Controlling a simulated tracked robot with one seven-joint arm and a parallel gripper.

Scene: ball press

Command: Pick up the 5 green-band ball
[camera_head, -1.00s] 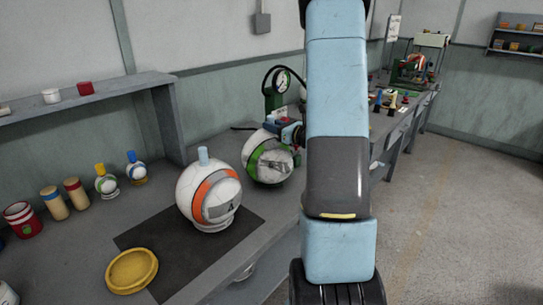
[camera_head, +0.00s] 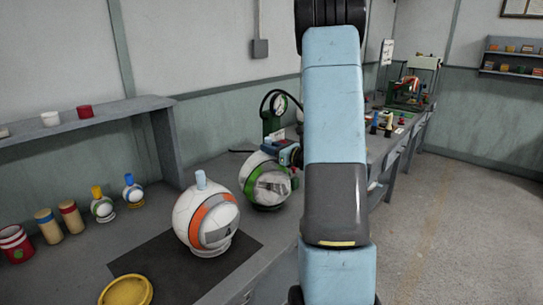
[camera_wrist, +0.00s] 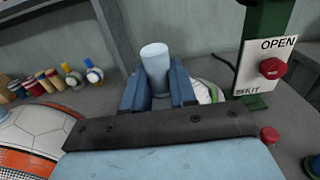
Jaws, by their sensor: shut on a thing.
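The green-band ball (camera_head: 280,186) is large and white, with a green band and a grey patch. It sits on the bench behind and right of the orange-band ball (camera_head: 203,228). In the wrist view, my gripper (camera_wrist: 158,82) has its blue jaws shut on a pale blue upright peg (camera_wrist: 154,57). Part of a white ball with a green band (camera_wrist: 207,93) shows just behind the jaws, so the peg appears to be this ball's. Most of the ball is hidden there by my gripper. I see no clear gap between ball and bench.
A green press with a gauge (camera_head: 281,103) stands close behind the ball; its OPEN/SHUT panel (camera_wrist: 266,72) is right of my jaws. The orange-band ball (camera_wrist: 40,140) is close at left. Small balls and cans line the wall side. A yellow dish (camera_head: 127,291) lies in front.

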